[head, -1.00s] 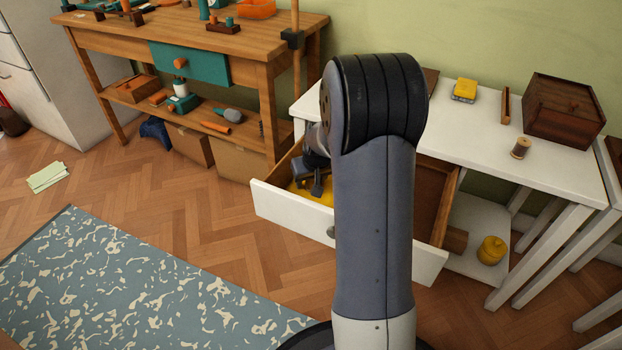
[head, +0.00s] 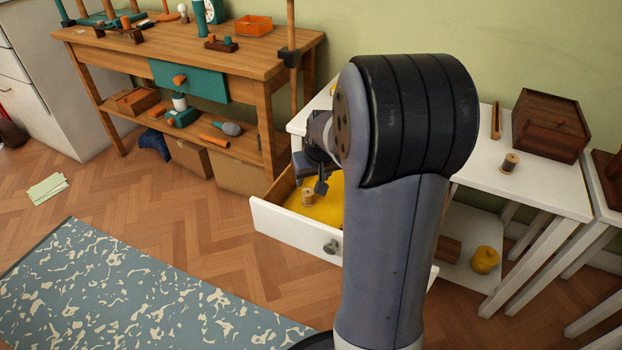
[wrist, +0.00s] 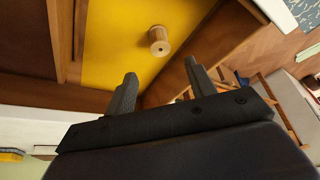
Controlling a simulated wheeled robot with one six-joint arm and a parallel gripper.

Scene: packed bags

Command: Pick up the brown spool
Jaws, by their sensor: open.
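A brown wooden spool (head: 307,196) stands on the yellow bottom of the open drawer (head: 292,222). In the wrist view this spool (wrist: 159,42) is seen from above, beyond my fingertips and between their lines. A second, similar spool (head: 510,162) stands on the white table top (head: 482,160). My gripper (head: 321,183) is over the drawer, close to the first spool in the head view. In the wrist view my gripper (wrist: 160,70) is open, with nothing between its fingers. My arm hides much of the drawer in the head view.
The drawer's wooden walls (wrist: 190,55) stand close around the spool. A dark wooden box (head: 550,125) and a thin wooden piece (head: 496,120) are on the white table. A yellow pot (head: 485,260) sits on the low shelf. A workbench (head: 200,55) stands at left.

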